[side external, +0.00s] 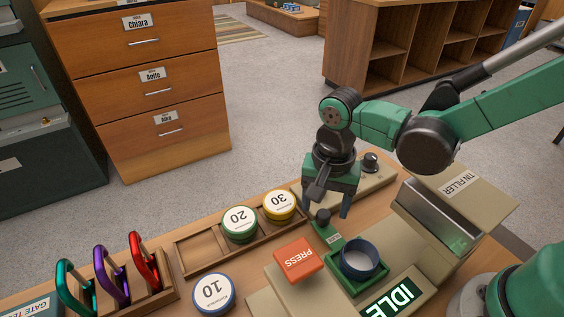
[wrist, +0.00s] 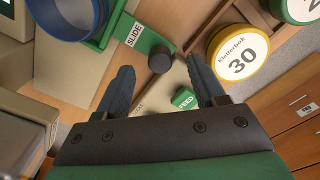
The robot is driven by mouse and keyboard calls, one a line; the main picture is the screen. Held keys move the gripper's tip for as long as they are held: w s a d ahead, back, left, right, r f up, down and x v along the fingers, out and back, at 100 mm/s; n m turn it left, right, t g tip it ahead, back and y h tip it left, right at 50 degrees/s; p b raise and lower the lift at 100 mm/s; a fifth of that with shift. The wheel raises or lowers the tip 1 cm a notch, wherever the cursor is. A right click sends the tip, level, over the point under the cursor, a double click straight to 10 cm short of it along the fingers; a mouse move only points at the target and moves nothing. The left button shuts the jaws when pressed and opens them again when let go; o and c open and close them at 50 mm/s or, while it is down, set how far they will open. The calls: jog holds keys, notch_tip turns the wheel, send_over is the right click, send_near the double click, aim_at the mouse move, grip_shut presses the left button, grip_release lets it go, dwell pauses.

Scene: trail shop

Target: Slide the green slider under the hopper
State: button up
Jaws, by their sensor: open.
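The green slider (side external: 330,236) lies on the machine's beige base, with a dark round knob (side external: 322,215) at its far end and a square tray at its near end. An open dark-blue tin (side external: 361,260) sits in the tray. The wrist view also shows the slider's SLIDE label (wrist: 135,34) and the knob (wrist: 161,60). The hopper, marked TIN FILLER (side external: 458,190), stands to the right of the tray; the tray is beside it, not under it. My gripper (side external: 327,207) is open and empty, pointing down just above the knob, its fingers on either side.
An orange PRESS block (side external: 298,259) stands left of the tray, and an IDLE display (side external: 392,300) in front. A wooden rack (side external: 203,246) with green 20 and yellow 30 tins lies left. A blue 10 tin (side external: 213,293) and several carabiners (side external: 107,272) are farther left. A green FEED button (wrist: 184,98) is near my fingers.

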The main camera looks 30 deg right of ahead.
jog(key=shift+f, duration=1.1)
grip_shut()
dwell(0.7)
